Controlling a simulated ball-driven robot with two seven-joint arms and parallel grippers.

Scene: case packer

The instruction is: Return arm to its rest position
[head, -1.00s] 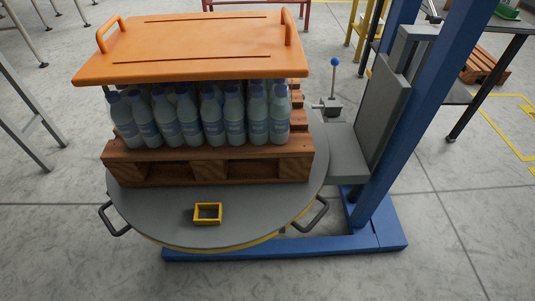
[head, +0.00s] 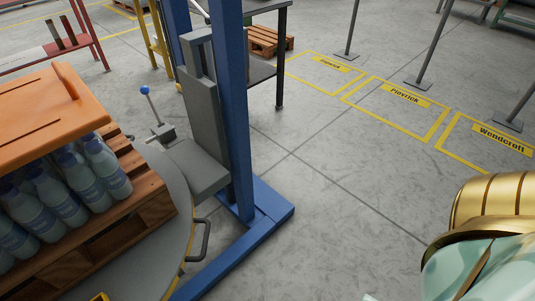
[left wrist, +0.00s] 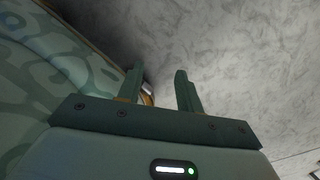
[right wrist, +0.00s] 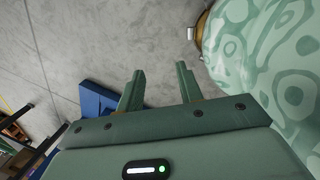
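My left gripper shows in the left wrist view (left wrist: 160,90). Its two fingers stand apart with nothing between them, and bare floor and part of my own patterned body lie beyond. My right gripper shows in the right wrist view (right wrist: 158,85). Its fingers are also apart and empty, above the grey floor and beside my body. Neither gripper shows in the head view; only part of my own gold and pale green arm shows at the lower right edge there.
A round turntable (head: 178,215) bears a wooden pallet (head: 120,228) of bottles (head: 105,168) under an orange cover (head: 45,115). A blue post (head: 233,110) on a blue base (head: 268,205) stands beside it. Yellow floor bays (head: 400,105) lie right. The middle floor is clear.

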